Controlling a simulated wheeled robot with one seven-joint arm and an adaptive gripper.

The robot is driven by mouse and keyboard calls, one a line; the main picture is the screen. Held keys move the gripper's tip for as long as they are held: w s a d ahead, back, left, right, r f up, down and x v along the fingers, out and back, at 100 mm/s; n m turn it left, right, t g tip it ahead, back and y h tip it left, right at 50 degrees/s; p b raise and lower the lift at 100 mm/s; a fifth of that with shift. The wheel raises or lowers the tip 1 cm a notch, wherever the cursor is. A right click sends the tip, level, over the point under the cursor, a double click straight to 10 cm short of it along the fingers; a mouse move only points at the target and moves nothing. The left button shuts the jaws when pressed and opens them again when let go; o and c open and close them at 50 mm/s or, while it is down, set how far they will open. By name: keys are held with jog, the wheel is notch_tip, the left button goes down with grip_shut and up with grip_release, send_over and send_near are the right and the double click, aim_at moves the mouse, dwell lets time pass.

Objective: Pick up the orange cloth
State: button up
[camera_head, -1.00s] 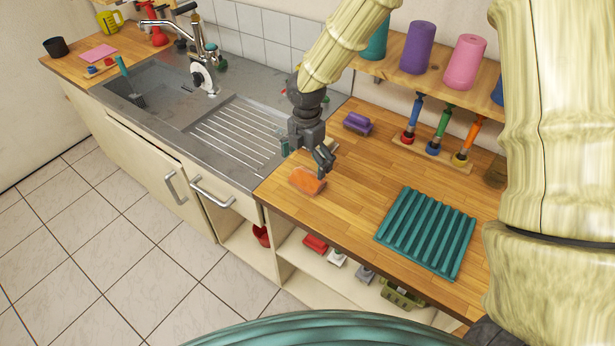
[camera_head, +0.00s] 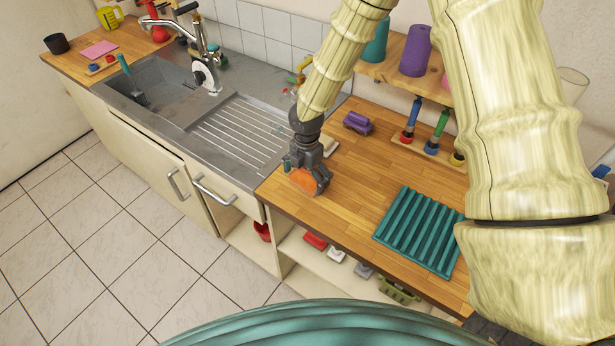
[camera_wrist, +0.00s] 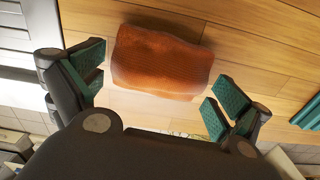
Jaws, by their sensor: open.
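The orange cloth (camera_head: 305,181) lies on the wooden counter near its front left corner, partly hidden by my gripper (camera_head: 311,186) in the head view. In the wrist view the cloth (camera_wrist: 162,62) is a rounded, textured orange block shape on the wood. My gripper (camera_wrist: 163,98) is open there, with a teal-padded finger at each side. The cloth sits ahead of and between the fingers, and no grip on it shows.
A teal ribbed mat (camera_head: 420,231) lies on the counter to the right. A purple object (camera_head: 357,123) lies farther back. A shelf with upright rolls (camera_head: 415,50) stands behind. The metal drainboard (camera_head: 238,131) adjoins the counter on the left.

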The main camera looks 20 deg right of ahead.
aim_at(305, 182)
jog(key=shift+w+f, duration=0.1)
jog(key=shift+f, duration=0.1)
jog(key=c, duration=0.9)
jog(key=shift+s+r, duration=0.1)
jog(key=shift+s, duration=0.1)
jog(key=shift+c, duration=0.3)
jog(key=shift+w+r+b, duration=0.1)
jog(key=shift+r+b, duration=0.15)
jog(key=shift+b, duration=0.2)
jog(key=c, duration=0.6)
jog(key=shift+w+r+b, duration=0.1)
jog(key=shift+r+b, duration=0.3)
jog(key=shift+r, duration=0.25)
jog(key=shift+s+a+r+b, duration=0.25)
jog(key=shift+s+r+b, duration=0.15)
jog(key=shift+r+b, duration=0.2)
jog(key=s+a+r+b, duration=0.2)
jog(key=s+a+b, duration=0.3)
jog(key=s+a, duration=0.4)
jog(key=s, duration=0.2)
jog(key=shift+s+a, duration=0.25)
jog(key=shift+s, duration=0.15)
